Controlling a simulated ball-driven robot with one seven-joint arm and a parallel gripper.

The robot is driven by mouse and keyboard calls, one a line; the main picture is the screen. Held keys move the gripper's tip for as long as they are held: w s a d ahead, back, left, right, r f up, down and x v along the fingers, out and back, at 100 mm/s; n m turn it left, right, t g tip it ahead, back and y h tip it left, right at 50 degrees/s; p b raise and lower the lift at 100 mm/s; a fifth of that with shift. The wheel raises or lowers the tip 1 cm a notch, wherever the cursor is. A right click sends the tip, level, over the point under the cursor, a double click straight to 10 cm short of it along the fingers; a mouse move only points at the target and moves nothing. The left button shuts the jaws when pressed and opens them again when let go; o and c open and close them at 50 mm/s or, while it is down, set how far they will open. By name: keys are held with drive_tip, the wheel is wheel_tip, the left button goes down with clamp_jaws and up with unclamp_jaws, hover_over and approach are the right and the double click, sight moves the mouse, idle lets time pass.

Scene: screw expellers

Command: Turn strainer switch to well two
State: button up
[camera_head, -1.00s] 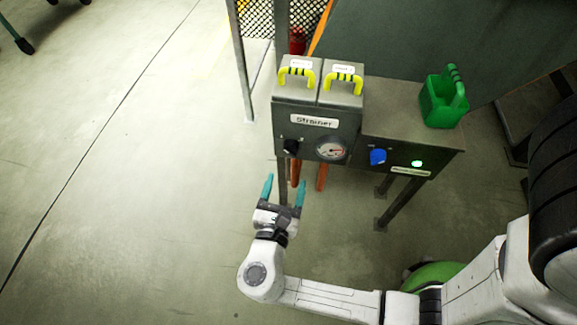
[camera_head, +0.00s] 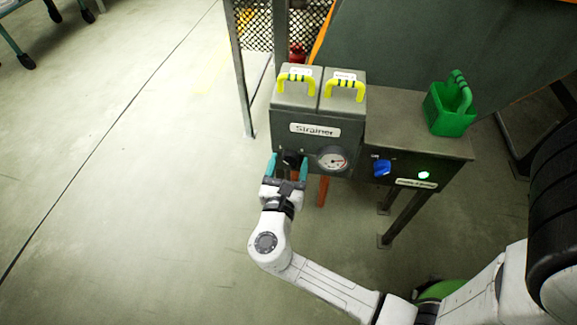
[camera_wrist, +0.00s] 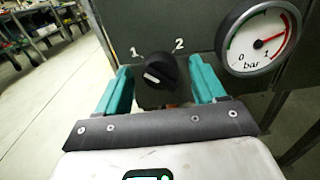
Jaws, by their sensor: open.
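The strainer box (camera_head: 315,129) is a dark grey case labelled "Strainer". In the head view the knob (camera_head: 291,158) is partly hidden by the fingers. My gripper (camera_wrist: 165,84) is open, with one teal finger on each side of the knob. I cannot tell whether the fingers touch it. In the head view my gripper (camera_head: 288,167) is at the box's lower left front.
A round pressure gauge (camera_head: 332,159) is just right of the knob. A blue switch (camera_head: 381,168) and a lit green lamp (camera_head: 424,175) are on the lower box. Two yellow-handled lids (camera_head: 345,89) top the strainer. A green holder (camera_head: 449,108) stands at the right.

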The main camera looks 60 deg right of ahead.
drive_tip(key=c, duration=1)
drive_tip(key=shift+m, duration=0.3)
drive_tip(key=m, duration=0.3)
drive_tip(key=shift+m, duration=0.3)
drive_tip(key=m, duration=0.4)
drive_tip(key=shift+s+d+f+m+b, duration=0.1)
drive_tip(key=shift+f+m+b, duration=0.05)
drive_tip(key=shift+m+b, duration=0.15)
drive_tip(key=m+b, duration=0.2)
drive_tip(key=m, duration=0.3)
drive_tip(key=shift+f, duration=0.15)
drive_tip(key=shift+s+m+b, duration=0.1)
drive_tip(key=shift+m+b, duration=1.15)
drive_tip(key=shift+m, duration=0.75)
